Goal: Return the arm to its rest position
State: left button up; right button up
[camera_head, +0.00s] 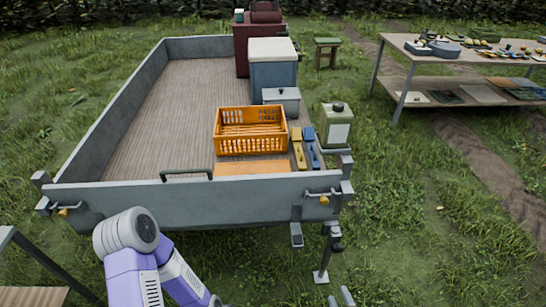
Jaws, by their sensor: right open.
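My right gripper (340,298) shows only as two grey fingertips at the bottom edge of the head view, right of centre. The tips stand apart with nothing visible between them. It is over the grass in front of the trailer, below the trailer's support leg. The rest of this gripper is cut off by the picture edge. A purple and white arm of mine shows at the bottom left, bent in front of the trailer's near wall. My left gripper is not in view.
A grey trailer (190,203) with a wooden floor stands ahead. It carries an orange crate (250,144), a blue box with a white top (272,70) and several tools. A table (390,62) stands at the right. Another table edge is at lower left.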

jog(key=s+a+r+n+g+y, duration=0.1)
jog(key=a+r+n+g+y, duration=0.1)
jog(key=a+n+g+y, duration=0.45)
jog(key=s+a+r+n+g+y, duration=0.15)
jog(key=a+g, duration=0.25)
jog(key=a, duration=0.5)
jog(key=s+a+r+n+g+h, duration=0.3)
jog(key=s+r+n+g+h, duration=0.3)
jog(key=s+g, duration=0.35)
notch_tip(320, 180, up, 9)
jog(key=s+d+n+t+h, duration=0.1)
jog(key=n+t+h, duration=0.1)
jog(key=n+t, duration=0.1)
jog(key=shift+s+d+f+n, duration=0.15)
jog(key=shift+s+d+n, duration=0.15)
jog(key=shift+d+n, duration=0.15)
